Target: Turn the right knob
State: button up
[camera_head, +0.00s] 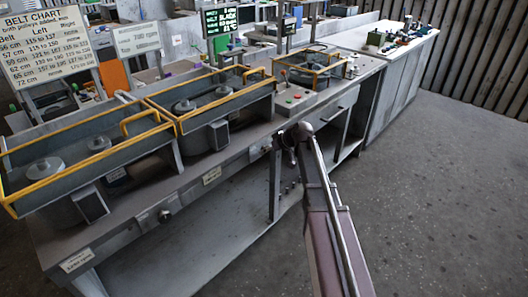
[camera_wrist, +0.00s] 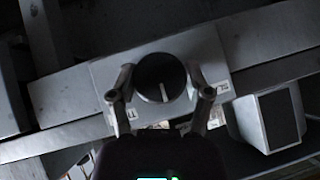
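In the wrist view a round dark knob (camera_wrist: 160,77) with a pale pointer line sits on a light grey plate (camera_wrist: 110,68). The line stands nearly upright in the picture, leaning slightly. My gripper (camera_wrist: 159,70) is open, with one finger on each side of the knob. Small gaps seem to show between fingers and knob; I cannot tell if either touches. In the head view my arm end reaches the bench front at centre, where the gripper is largely hidden. Another knob (camera_head: 165,216) is on the bench front at the left.
The long grey bench (camera_head: 215,178) carries yellow-railed housings (camera_head: 85,165) above the front panel. A belt chart (camera_head: 45,45) stands at the back left. The floor (camera_head: 440,200) at the right is clear.

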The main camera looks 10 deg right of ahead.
jog(key=c, duration=0.4)
jog(key=shift+o, duration=0.2)
jog(key=shift+a, duration=0.25)
jog(key=shift+d, duration=0.1)
jog(key=shift+f, duration=0.1)
jog(key=shift+d+y, duration=0.1)
jog(key=shift+y, duration=0.2)
